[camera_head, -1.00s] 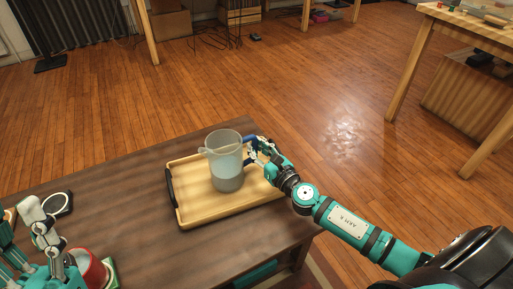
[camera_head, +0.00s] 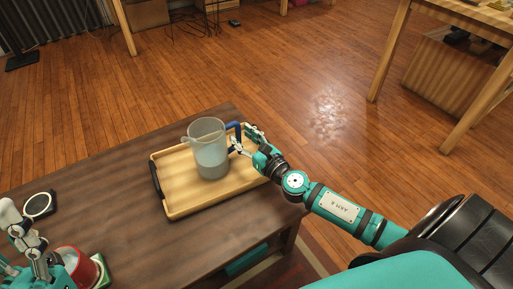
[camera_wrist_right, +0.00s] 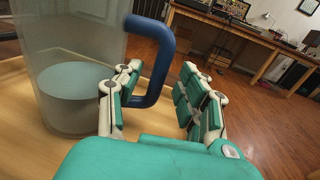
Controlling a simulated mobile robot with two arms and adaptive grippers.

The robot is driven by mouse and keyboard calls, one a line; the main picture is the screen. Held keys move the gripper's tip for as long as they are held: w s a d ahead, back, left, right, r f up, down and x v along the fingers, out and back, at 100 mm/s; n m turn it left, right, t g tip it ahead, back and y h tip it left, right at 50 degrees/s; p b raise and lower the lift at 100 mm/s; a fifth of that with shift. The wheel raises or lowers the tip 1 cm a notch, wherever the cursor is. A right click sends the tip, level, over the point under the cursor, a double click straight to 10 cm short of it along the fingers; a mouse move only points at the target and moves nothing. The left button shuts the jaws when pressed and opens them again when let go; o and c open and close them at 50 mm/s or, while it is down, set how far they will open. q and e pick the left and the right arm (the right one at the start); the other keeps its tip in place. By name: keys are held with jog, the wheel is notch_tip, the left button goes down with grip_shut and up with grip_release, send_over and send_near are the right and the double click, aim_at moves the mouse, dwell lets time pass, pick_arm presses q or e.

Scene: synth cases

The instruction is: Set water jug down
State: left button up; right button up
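The clear water jug (camera_head: 208,152), part filled, stands upright on the light wooden tray (camera_head: 178,205). Its blue handle (camera_wrist_right: 160,62) faces my right arm. My right gripper (camera_head: 243,142) is at the handle. In the right wrist view the fingers (camera_wrist_right: 160,103) are spread, with the handle's lower part between them and a clear gap to the right finger. The jug (camera_wrist_right: 70,75) fills the left of that view, its base on the tray. My left gripper (camera_head: 32,250) is at the lower left beside a red container (camera_head: 78,262); its grip is unclear.
The tray lies on a dark wooden table (camera_head: 120,235), near its far right edge. A round black-rimmed item (camera_head: 38,205) lies at the left. Another wooden table (camera_head: 400,45) stands apart at the upper right.

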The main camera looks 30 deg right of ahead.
jog(key=s, duration=0.3)
jog(key=s+d, duration=0.1)
jog(key=s, duration=0.6)
jog(key=shift+s+d, duration=0.1)
jog(key=shift+d, duration=0.1)
